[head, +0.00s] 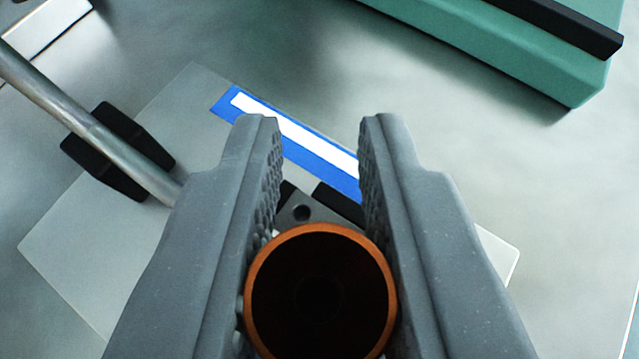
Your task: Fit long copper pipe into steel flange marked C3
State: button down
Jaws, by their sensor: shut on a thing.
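My gripper (318,125) is shut on a copper pipe (258,262). The pipe's round open end faces the camera between the two grey ridged fingers, with a dark inside. Below the fingertips is a light plate (75,245) with a blue and white label strip (228,104). The label's writing is not readable, so the mark C3 is not seen. A grey metal part with a dark hole (302,212) and black pieces shows between the fingers, just beyond the pipe; the pipe hides most of it. I cannot tell whether this is the flange or whether the pipe touches it.
A steel rod (60,105) in a black clamp (115,150) lies over the plate's left side. A teal block with a black bar (520,50) stands at the upper right. A white-topped piece (35,25) is at the upper left. The grey surface (560,200) at right is clear.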

jog(key=c, duration=1.3)
grip_release()
jog(key=shift+f, duration=0.1)
jog(key=shift+s, duration=0.1)
jog(key=d+v, duration=0.1)
jog(key=v, duration=1.1)
notch_tip(320, 180, up, 24)
jog(key=s+a+t, duration=0.1)
jog(key=s+t, duration=0.1)
jog(key=s, duration=0.1)
jog(key=s+r, duration=0.6)
jog(key=r, duration=0.3)
jog(key=s+r+t, duration=0.1)
jog(key=s+r, duration=0.5)
jog(key=r, duration=0.4)
jog(key=shift+s+d+y+p, duration=0.25)
jog(key=shift+d+y+p, duration=0.05)
jog(key=shift+p, duration=0.05)
